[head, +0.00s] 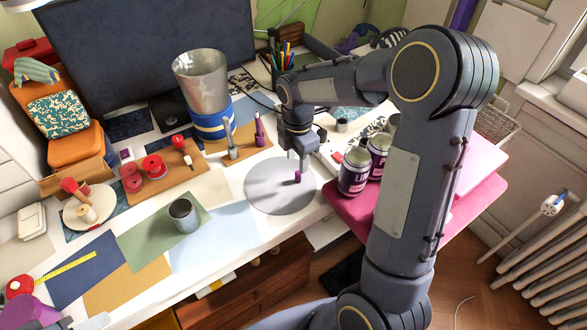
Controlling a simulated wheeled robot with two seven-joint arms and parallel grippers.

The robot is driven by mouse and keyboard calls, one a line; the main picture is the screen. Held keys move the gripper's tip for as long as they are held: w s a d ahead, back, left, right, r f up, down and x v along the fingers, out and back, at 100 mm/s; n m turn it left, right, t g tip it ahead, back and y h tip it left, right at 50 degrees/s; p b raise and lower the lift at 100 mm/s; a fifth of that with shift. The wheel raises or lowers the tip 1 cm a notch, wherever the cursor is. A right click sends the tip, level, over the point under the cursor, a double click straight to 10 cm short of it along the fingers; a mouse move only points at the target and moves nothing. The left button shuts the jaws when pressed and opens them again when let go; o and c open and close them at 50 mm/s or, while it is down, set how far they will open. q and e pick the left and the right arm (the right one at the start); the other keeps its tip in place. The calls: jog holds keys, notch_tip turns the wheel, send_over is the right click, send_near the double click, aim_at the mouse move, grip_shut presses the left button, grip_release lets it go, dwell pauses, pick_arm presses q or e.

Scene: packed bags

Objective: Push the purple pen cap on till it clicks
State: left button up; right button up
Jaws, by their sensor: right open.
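A small purple piece (297,177), which looks like the pen cap, stands on a round grey disc (268,198) on the white desk. My right gripper (302,167) points down at the disc, open, with its fingertips close by the purple piece. I cannot tell whether they touch it. An upright purple pointed object (259,131), perhaps the pen, stands on a tan board (248,149) behind the disc. My left gripper is not in view.
Dark cans (354,172) stand close to the right of my gripper on a pink surface (345,208). A metal bin (203,82) and a grey cup (184,215) are to the left. The desk in front of the disc is mostly clear.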

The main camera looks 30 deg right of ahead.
aim_at(298, 173)
jog(key=f, duration=0.6)
jog(key=shift+s+d+f, duration=0.1)
jog(key=shift+d+f, duration=0.1)
jog(key=shift+f, duration=0.1)
grip_shut()
